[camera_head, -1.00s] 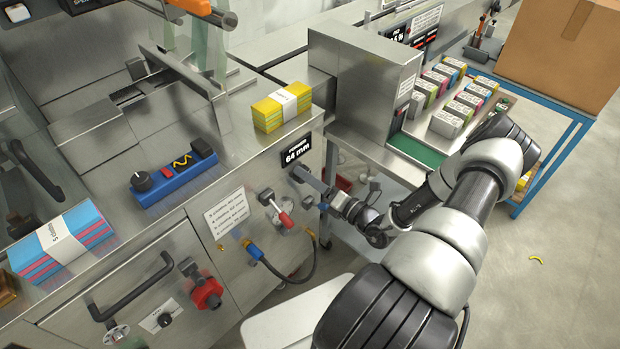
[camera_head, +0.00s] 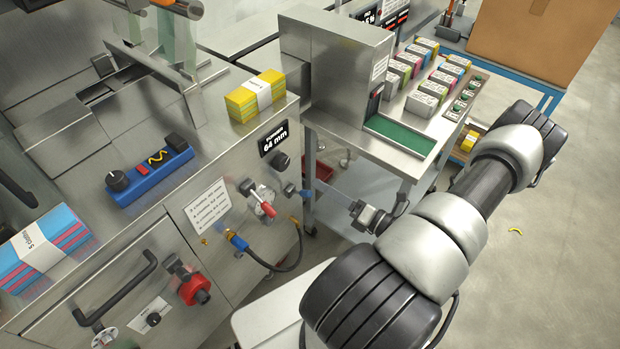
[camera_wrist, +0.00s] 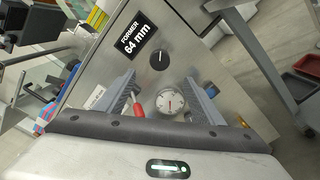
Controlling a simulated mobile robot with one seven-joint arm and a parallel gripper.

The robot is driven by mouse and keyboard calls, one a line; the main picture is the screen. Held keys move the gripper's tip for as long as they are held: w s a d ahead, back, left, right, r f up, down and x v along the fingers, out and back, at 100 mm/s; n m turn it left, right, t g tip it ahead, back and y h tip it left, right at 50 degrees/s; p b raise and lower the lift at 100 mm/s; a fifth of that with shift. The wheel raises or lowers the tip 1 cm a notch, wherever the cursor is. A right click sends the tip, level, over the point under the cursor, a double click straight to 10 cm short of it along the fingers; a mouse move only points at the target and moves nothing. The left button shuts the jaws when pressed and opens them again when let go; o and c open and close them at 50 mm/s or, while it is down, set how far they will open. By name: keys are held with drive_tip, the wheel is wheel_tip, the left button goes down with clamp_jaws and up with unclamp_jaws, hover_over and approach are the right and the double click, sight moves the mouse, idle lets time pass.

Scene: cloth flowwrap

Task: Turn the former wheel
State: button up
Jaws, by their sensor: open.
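The former wheel (camera_head: 282,162) is a small black knob on the front panel of the steel machine, just below the black display (camera_head: 275,138) reading "FORMER 64 mm". In the wrist view the knob (camera_wrist: 159,58) shows fully, with a pale mark pointing roughly up, and the display (camera_wrist: 134,40) is at its upper left. My gripper (camera_wrist: 163,97) is open and empty. Its two fingers point at the panel, below the knob in the wrist view, and the knob is not between them. In the head view my gripper is right of and below the knob, apart from it.
A blue control box (camera_head: 150,177) and yellow cloth pack (camera_head: 255,96) lie on the machine top. A side table with a green belt (camera_head: 400,134) stands right.

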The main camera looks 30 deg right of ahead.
drive_tip(key=v, duration=0.3)
drive_tip(key=shift+s+d, duration=0.15)
drive_tip(key=shift+s, duration=0.2)
